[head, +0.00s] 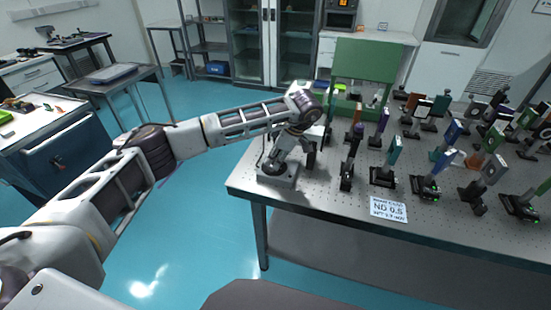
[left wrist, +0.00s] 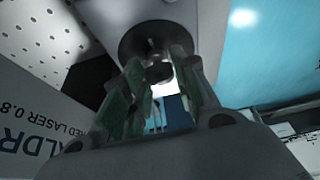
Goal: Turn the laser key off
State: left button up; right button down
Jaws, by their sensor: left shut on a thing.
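The laser (head: 290,181) is a small grey box at the near left corner of the optical table. In the left wrist view its pale labelled housing (left wrist: 35,125) reads "RED LASER", partly cut off. A dark round key switch (left wrist: 135,42) sits on it, with the key at its middle between my fingers. My left gripper (head: 273,166) reaches down onto the laser. In the left wrist view its green-padded fingers (left wrist: 163,68) are shut on the key, whose grip is largely hidden by them. The key's exact angle is hard to tell. My right gripper is out of view.
The perforated optical table (head: 330,200) carries several optic mounts to the right of the laser, the closest a dark post mount (head: 347,178). A card marked ND 0.5 (head: 388,209) lies at the front edge. A green frame (head: 365,60) stands behind.

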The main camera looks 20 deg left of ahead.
pick_arm(q)
jog(key=o, duration=1)
jog(key=v, duration=1.2)
jog(key=shift+d, duration=0.1)
dwell(0.4)
